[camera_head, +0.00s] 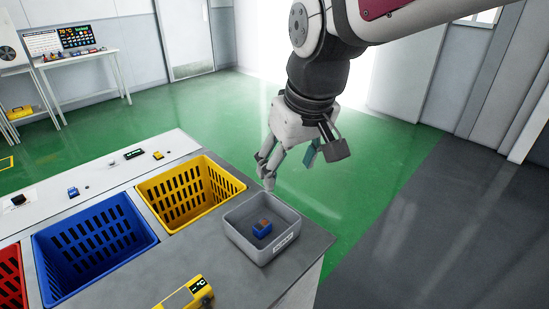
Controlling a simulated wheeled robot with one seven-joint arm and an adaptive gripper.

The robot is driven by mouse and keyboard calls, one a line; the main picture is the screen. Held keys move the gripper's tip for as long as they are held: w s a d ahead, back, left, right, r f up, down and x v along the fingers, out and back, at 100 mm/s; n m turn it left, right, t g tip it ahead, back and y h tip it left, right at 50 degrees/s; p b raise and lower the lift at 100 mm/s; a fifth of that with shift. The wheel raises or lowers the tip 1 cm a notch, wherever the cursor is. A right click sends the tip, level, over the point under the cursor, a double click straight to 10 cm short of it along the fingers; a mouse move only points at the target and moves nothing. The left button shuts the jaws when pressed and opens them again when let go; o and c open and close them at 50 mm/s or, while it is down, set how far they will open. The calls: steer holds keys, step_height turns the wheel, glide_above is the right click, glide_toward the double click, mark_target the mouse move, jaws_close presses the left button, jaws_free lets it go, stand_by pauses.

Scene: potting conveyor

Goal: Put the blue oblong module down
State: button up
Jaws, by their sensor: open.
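My gripper (288,175) is open and empty above the bin's far side, apart from the module. A small teal piece shows beside my gripper's right finger; I cannot tell what it is.
A yellow basket (172,187), a blue basket (133,230) and a red basket (14,285) are set into the table to the left. A yellow device (188,294) is at the front. Small parts lie on the white strip behind the baskets. Green floor is clear beyond.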

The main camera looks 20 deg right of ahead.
steer(key=s+r+m+t, duration=0.1)
steer(key=s+r, duration=0.1)
steer(key=s, duration=0.8)
steer(key=shift+d+t, duration=0.15)
steer(key=shift+t, duration=0.25)
